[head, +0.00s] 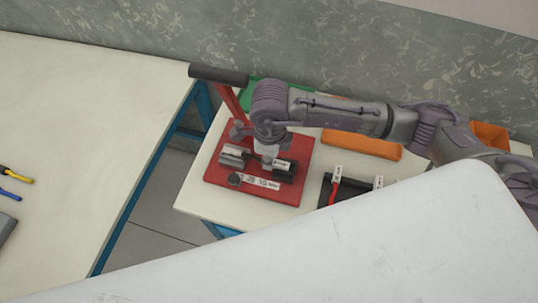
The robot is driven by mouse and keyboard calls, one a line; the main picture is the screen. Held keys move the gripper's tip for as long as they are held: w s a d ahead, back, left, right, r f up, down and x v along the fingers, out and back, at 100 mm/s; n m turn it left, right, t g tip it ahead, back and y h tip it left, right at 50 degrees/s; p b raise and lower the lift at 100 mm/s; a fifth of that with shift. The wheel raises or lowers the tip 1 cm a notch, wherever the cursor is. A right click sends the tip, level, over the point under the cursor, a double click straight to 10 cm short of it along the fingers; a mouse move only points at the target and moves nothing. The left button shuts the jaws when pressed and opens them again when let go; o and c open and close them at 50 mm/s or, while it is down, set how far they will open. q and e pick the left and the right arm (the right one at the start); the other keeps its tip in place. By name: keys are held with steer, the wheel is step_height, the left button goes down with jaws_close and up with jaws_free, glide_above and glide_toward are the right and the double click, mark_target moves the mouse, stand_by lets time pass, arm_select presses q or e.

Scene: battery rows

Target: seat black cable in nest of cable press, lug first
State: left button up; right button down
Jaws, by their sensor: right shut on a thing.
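The cable press (212,172) has a red base plate and a red lever with a dark handle (218,76), and stands on the small table. Grey metal blocks (234,155) sit on its base. My right gripper (267,160) reaches in from the right and points down over the base. It is shut on a short black piece with a white label, which looks like the black cable (286,172). The cable lies close beside the grey blocks. The lug and the nest are too small and covered to make out, so I cannot tell whether they touch. My left gripper is out of view.
A black holder (350,192) with a red cable (335,187) and white tags stands right of the press. Orange trays (362,144) and a green tray (262,92) lie behind. A larger table (75,130) with yellow and blue cables is at left, across a floor gap.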

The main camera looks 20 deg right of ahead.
steer(key=shift+s+d+f, duration=0.1)
steer(key=shift+d+f, duration=0.05)
steer(key=shift+f, duration=0.05)
steer(key=c, duration=1)
jaws_free()
steer(key=shift+r, duration=0.2)
steer(key=r, duration=0.7)
steer(key=shift+d, duration=0.35)
steer(key=shift+a+r, duration=0.1)
steer(key=shift+r, duration=0.45)
